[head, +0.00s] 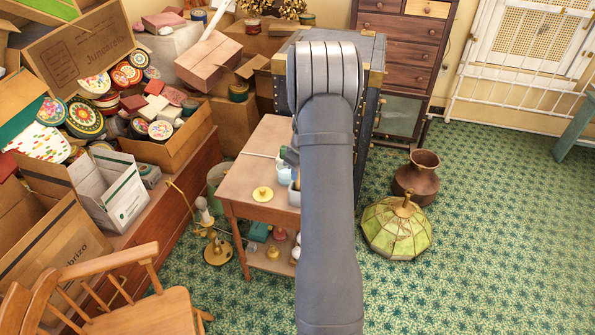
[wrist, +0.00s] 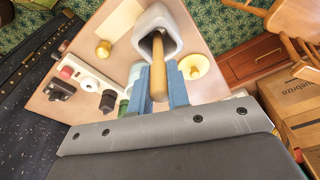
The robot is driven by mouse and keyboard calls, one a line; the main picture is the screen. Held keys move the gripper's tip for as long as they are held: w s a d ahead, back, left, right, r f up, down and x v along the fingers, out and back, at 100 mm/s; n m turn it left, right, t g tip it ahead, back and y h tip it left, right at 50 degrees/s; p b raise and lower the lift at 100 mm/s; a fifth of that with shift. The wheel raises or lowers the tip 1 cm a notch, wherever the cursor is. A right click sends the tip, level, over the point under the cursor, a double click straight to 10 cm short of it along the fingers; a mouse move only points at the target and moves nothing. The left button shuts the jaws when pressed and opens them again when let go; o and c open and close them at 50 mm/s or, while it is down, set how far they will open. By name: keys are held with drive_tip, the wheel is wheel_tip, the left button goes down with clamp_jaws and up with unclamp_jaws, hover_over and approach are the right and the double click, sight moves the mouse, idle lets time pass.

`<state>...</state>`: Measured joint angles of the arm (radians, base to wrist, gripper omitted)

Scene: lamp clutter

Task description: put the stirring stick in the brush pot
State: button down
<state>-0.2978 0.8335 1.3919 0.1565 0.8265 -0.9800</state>
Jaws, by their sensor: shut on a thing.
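In the wrist view my gripper (wrist: 161,74) is shut on the stirring stick (wrist: 158,82), a pale wooden rod with a rounded end towards the camera. The brush pot (wrist: 174,18) appears as a light grey, rounded pot with a dark mouth. The stick's far end overlaps this mouth; I cannot tell how deep it sits or whether it touches the wall.
The wooden table (head: 245,183) holds a yellow dish (head: 263,194), which also lies beside the pot in the wrist view (wrist: 194,66). A brass knob (wrist: 103,49), a power strip (wrist: 92,74) and small dark items stand left of the pot. A dark trunk stands behind the table.

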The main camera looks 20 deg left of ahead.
drive_tip(key=shift+f, duration=0.15)
drive_tip(key=shift+f, duration=1.35)
drive_tip(key=c, duration=1.4)
unclamp_jaws()
drive_tip(key=shift+o, duration=0.2)
drive_tip(key=shift+r, duration=0.1)
drive_tip(key=shift+s+d+r, duration=0.1)
drive_tip(key=shift+d+r, duration=0.1)
drive_tip(key=shift+r, duration=1.25)
drive_tip(key=shift+s+d+r, duration=0.1)
drive_tip(key=shift+d+r, duration=0.1)
drive_tip(key=shift+r, duration=1.25)
drive_tip(key=o, duration=0.5)
